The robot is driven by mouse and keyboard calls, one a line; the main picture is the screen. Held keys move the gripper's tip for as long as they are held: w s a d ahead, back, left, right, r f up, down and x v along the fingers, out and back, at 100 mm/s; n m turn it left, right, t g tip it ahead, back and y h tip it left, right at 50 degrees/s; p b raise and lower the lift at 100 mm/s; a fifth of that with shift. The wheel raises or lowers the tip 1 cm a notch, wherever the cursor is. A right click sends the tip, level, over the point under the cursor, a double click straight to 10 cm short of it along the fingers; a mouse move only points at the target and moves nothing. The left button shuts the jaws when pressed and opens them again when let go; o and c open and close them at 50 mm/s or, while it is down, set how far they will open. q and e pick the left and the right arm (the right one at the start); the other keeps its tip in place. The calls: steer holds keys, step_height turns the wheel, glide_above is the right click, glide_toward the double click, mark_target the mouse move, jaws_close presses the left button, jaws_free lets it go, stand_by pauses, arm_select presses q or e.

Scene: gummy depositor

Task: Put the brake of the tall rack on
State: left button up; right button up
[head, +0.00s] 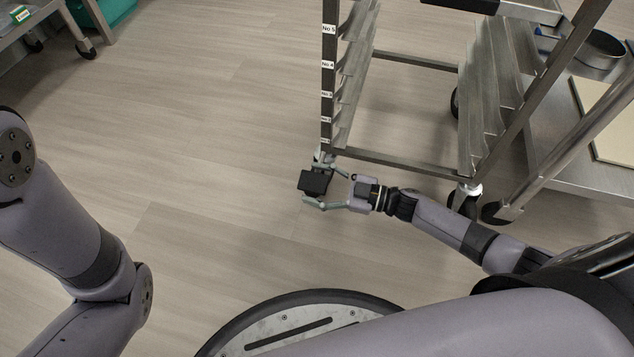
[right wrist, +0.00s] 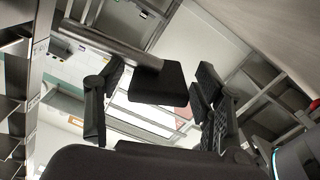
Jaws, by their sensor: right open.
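The tall rack (head: 328,90) is a steel frame with numbered slanted runners, at the upper middle of the head view. At its near left foot is a black pad (head: 314,182), apparently the brake pedal. My right gripper (head: 306,186) is open at floor height, with one finger on each side of the pad. In the right wrist view the pad (right wrist: 160,83) sits at the end of a grey bar, between the open fingers, with gaps visible on both sides. The wheel at that foot is mostly hidden. My left arm shows at the left, but its gripper is out of view.
A steel table (head: 590,172) with a pot (head: 594,50) and a pale board (head: 608,112) stands at the right, close to the rack. A wheeled table (head: 30,22) and a teal bin (head: 108,10) are at the upper left. The floor left of the rack is clear.

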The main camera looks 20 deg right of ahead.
steer(key=v, duration=1.2)
